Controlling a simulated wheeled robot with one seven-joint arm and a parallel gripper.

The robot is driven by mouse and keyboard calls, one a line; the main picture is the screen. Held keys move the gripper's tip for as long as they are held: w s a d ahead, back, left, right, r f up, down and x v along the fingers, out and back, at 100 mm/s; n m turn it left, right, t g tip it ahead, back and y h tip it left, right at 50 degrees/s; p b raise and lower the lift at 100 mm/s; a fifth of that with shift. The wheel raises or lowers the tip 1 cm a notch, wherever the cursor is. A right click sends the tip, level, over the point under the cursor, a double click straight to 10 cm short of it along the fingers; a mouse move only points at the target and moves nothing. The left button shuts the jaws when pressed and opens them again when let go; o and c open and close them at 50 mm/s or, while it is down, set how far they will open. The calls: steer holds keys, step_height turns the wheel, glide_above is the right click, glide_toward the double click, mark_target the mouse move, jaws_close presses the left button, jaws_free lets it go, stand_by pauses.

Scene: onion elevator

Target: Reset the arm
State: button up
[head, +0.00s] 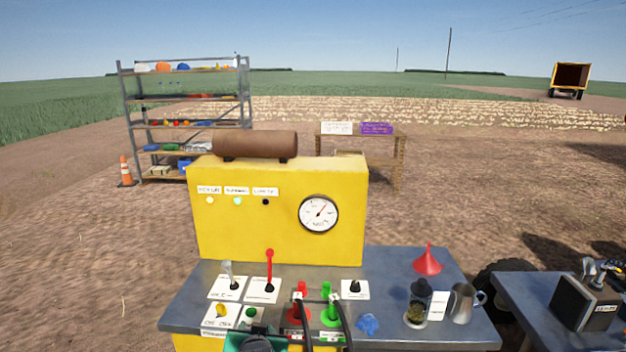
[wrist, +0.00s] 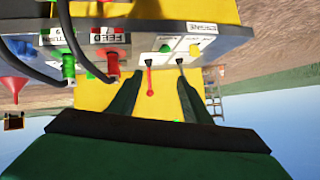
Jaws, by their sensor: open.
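My gripper (wrist: 160,76) shows in the wrist view with its two dark fingers spread apart and nothing held between them. That view is upside down. The red lever (wrist: 151,82) of the yellow control console (wrist: 88,91) appears between the fingers, beyond them; I cannot tell the distance. In the head view, a green and dark part of my arm shows at the bottom edge, in front of the console (head: 280,215). The fingertips are hard to make out there. The red lever (head: 269,268) stands upright beside a grey lever (head: 229,272).
A red coupling (head: 298,312) and a green coupling (head: 329,312) with black hoses stand close on the right. A blue rag (head: 367,324), jar (head: 416,305), red funnel (head: 428,261) and metal mug (head: 462,303) stand further right. A brown cylinder (head: 255,145) tops the console.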

steer(key=s+d+f+t+h, duration=0.1)
steer(key=s+d+f, duration=0.3)
steer(key=s+f, duration=0.65)
steer(key=s+d+f+t, duration=0.1)
steer(key=s+d+f, duration=0.4)
steer(key=s+f, duration=0.5)
steer(key=s+d+r, duration=0.1)
steer(key=s+r, duration=0.1)
steer(key=s, duration=0.7)
steer(key=s+d+r+t+h, duration=0.1)
steer(key=s+d+r, duration=0.1)
steer(key=s, duration=0.7)
steer(key=s+d+r+t, duration=0.1)
steer(key=s+d+r, duration=0.1)
steer(key=s, duration=0.7)
steer(key=shift+r+n+h, duration=0.3)
steer(key=shift+r, duration=0.45)
steer(key=shift+d, duration=0.1)
steer(key=shift+w, duration=0.1)
